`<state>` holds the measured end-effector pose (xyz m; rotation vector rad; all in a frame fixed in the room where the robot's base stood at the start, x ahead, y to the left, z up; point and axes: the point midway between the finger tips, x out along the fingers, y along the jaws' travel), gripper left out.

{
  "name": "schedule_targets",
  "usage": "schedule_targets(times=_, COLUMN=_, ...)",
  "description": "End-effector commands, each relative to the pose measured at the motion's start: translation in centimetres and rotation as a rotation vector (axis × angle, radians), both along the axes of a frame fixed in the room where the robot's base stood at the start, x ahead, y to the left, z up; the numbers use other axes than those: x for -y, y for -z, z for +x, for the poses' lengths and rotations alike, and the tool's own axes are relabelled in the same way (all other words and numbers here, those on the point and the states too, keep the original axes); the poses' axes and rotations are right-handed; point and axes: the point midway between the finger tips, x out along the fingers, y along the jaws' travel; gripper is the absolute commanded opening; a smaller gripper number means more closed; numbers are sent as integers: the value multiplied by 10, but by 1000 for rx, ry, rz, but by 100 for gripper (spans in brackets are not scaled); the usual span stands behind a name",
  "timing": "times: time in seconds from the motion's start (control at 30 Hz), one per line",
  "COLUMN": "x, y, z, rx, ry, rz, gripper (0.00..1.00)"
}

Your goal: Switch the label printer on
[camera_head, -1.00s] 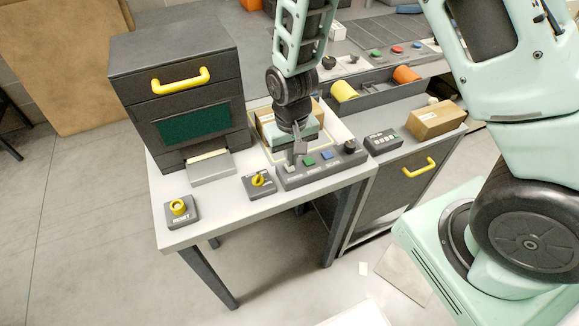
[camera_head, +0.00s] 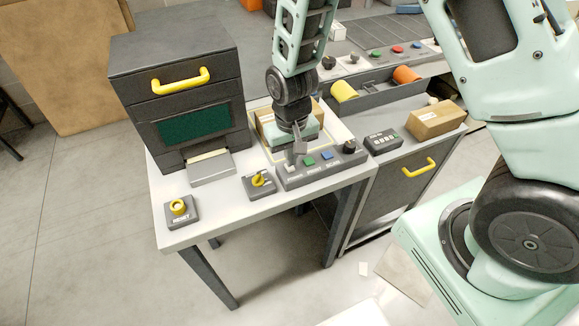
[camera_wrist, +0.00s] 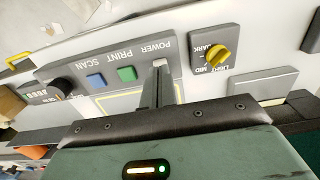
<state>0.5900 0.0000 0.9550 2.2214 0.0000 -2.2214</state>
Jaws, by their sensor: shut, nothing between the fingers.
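The dark control panel (camera_head: 322,163) sits on the front of the light table. In the wrist view, the panel (camera_wrist: 62,70) bears the words POWER, PRINT and SCAN upside down. The green PRINT button (camera_wrist: 127,73) and blue SCAN button (camera_wrist: 95,80) are in plain sight. My gripper (camera_head: 294,162) points down at the panel's left end, shut and empty. In the wrist view, its fingertips (camera_wrist: 160,66) cover the spot by POWER, hiding most of that button; I cannot tell whether they touch it. A dark machine (camera_head: 185,100) with a green window stands left.
A small box with a yellow knob (camera_head: 258,181) sits just left of the panel. A yellow RESET button box (camera_head: 180,209) is at the table's front left corner. A small keypad (camera_head: 382,141) and a cardboard box (camera_head: 435,119) are on the right cabinet. A carton (camera_head: 266,124) stands behind my gripper.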

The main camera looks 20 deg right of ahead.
Motion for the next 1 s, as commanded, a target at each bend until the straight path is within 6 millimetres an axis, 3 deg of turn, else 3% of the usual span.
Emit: schedule_targets(times=1.0, x=0, y=13, z=0, rx=0, ry=0, rz=0, gripper=0)
